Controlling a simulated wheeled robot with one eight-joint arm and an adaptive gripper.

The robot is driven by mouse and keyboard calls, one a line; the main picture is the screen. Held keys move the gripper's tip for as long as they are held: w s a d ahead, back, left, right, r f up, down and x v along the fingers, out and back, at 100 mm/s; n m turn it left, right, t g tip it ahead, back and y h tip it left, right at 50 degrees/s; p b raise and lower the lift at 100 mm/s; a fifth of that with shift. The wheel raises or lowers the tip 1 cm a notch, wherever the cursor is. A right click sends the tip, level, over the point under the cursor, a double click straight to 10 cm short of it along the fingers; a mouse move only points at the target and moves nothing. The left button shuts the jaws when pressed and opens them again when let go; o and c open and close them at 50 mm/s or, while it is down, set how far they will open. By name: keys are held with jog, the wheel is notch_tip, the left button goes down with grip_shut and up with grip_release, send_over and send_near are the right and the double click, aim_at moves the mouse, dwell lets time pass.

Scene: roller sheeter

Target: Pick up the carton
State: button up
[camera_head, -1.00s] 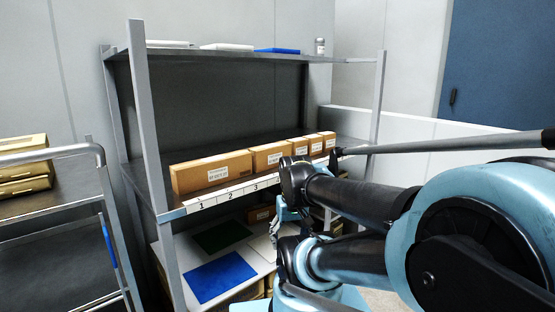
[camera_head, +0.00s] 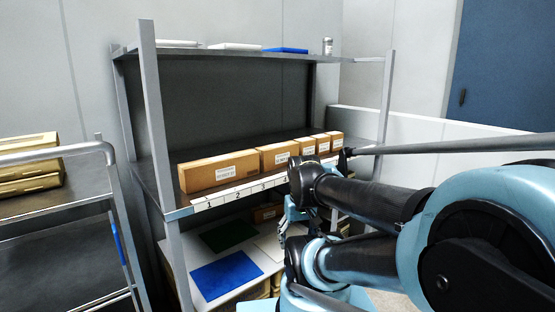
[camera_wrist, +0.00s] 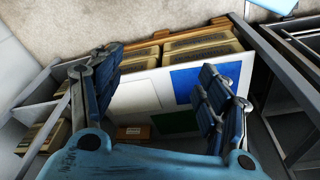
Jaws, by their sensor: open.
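A small brown carton (camera_head: 268,212) lies on the lower shelf, behind the white board and partly behind my arm. It also shows in the wrist view (camera_wrist: 133,132), low between my fingers and near the green patch. Several larger brown cartons (camera_head: 220,171) stand in a row on the middle shelf, above numbered labels. My gripper (camera_wrist: 158,68) is open and empty, with its blue fingers wide apart over the white board. In the head view my gripper (camera_head: 296,214) hangs in front of the lower shelf, partly hidden by my arm.
The white board (camera_head: 195,252) carries blue (camera_head: 227,275) and green (camera_head: 228,235) patches. Stacked boxes (camera_wrist: 200,47) sit beyond it in the wrist view. Grey shelf posts (camera_head: 165,150) and the middle shelf edge surround the space. A trolley (camera_head: 60,215) stands at left.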

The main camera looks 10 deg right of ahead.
jog(key=shift+o, duration=0.4)
notch_tip(320, 180, up, 31)
jog(key=m+g, duration=0.2)
jog(key=m, duration=1)
send_over(278, 156)
jog(key=w, duration=0.4)
jog(key=f, duration=1.6)
jog(key=shift+d+f, duration=0.3)
jog(key=shift+f, duration=0.05)
jog(key=c, duration=1.4)
